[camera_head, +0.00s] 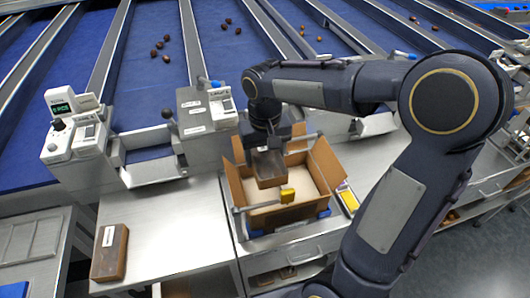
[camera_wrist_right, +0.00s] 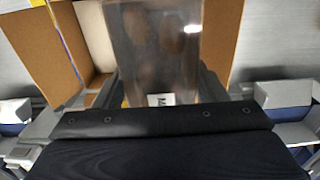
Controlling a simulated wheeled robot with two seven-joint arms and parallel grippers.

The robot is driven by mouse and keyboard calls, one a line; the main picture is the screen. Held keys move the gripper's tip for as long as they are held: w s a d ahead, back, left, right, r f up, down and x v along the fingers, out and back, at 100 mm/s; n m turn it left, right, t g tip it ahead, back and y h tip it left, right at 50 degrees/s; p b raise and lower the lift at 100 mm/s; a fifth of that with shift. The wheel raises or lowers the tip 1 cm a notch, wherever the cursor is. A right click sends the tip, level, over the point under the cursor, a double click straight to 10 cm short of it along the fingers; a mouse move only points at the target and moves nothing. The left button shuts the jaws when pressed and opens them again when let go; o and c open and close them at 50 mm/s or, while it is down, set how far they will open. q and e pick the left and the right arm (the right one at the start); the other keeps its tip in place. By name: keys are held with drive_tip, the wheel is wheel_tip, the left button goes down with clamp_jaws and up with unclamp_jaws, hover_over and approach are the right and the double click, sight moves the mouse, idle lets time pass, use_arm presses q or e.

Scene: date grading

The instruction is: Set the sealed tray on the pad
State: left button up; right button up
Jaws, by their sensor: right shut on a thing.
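My right gripper (camera_head: 268,138) points down and is shut on a brown tray (camera_head: 268,168), held over an open cardboard box (camera_head: 238,185). In the right wrist view the held tray (camera_wrist_right: 150,45) has a clear top with dark dates showing through, and a white label near the jaws. Its fingertips are mostly hidden there. A second brown, lidded tray (camera_head: 110,252) with a pale label lies on the steel table at the lower left. I cannot tell for certain which surface is the pad; blue shows under the box's edge (camera_head: 322,213). My left gripper is not in view.
A yellow item (camera_head: 347,199) lies right of the box. Grading machines with scales (camera_head: 72,115) and blue date lanes (camera_head: 150,80) line the back. The steel table (camera_head: 170,230) is clear between tray and box.

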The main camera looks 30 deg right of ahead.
drive_tip(key=b, duration=0.5)
approach(265, 195)
drive_tip(key=shift+f+b, duration=1.9)
drive_tip(key=shift+f, duration=0.25)
drive_tip(key=shift+f+b, duration=0.6)
drive_tip(key=shift+f, duration=0.35)
drive_tip(key=o, duration=1.1)
drive_tip(key=shift+c, duration=0.3)
drive_tip(key=shift+r, duration=0.1)
